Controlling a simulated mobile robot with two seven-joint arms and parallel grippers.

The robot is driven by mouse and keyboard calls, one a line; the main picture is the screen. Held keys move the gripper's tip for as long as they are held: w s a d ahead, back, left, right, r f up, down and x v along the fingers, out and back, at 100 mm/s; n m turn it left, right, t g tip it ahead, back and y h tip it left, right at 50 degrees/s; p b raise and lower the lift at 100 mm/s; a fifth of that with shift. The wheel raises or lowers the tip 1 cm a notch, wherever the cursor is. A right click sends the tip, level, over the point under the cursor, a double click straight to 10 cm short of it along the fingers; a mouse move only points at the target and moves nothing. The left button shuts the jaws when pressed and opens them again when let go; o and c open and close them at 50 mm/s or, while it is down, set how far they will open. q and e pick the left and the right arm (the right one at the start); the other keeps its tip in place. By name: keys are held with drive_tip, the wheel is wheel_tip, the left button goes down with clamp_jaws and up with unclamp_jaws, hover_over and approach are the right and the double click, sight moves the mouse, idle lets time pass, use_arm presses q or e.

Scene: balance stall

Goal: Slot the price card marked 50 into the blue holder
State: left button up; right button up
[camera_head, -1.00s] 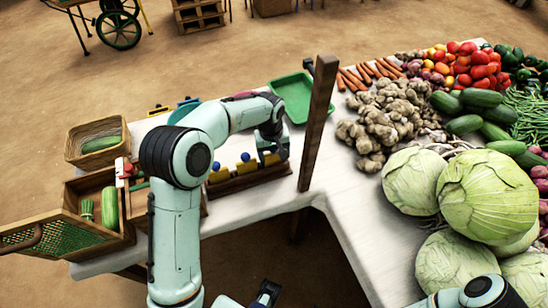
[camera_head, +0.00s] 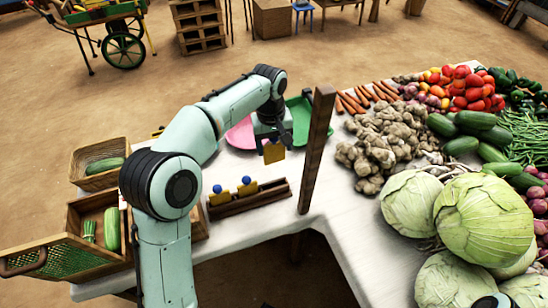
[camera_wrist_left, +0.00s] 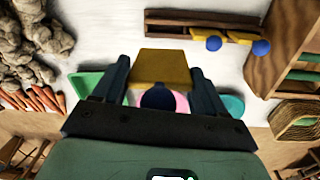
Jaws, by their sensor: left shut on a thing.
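My left gripper (camera_head: 268,140) is shut on a yellow card (camera_head: 274,153) with a blue knob, held in the air above the table behind the wooden rack. In the left wrist view the yellow card (camera_wrist_left: 160,66) sits between the fingers of the gripper (camera_wrist_left: 160,85), its dark blue knob towards the palm. No number on it can be read. Two more yellow cards with blue knobs, a left one (camera_head: 219,197) and a right one (camera_head: 247,189), stand in the rack (camera_head: 265,198). The blue holder cannot be made out; my left arm covers part of the table. My right gripper is out of view.
A pink pan (camera_head: 239,136) and a green pan (camera_head: 300,112) lie by the gripper. A wooden post (camera_head: 316,150) rises close to its right. Crates and a basket (camera_head: 84,165) stand left; vegetables fill the right. White table shows in front of the rack.

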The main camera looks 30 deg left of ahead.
use_arm(q)
wheel_tip(320, 180, up, 4)
drive_tip(key=shift+r+p, duration=0.2)
drive_tip(key=shift+p, duration=0.25)
drive_tip(key=shift+r+p, duration=1.35)
drive_tip(key=shift+r, duration=0.3)
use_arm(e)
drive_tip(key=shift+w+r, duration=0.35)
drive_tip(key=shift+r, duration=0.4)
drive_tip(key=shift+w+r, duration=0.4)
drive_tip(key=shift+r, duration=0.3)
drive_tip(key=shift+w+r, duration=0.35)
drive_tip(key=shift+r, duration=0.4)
use_arm(q)
drive_tip(key=shift+a, duration=0.1)
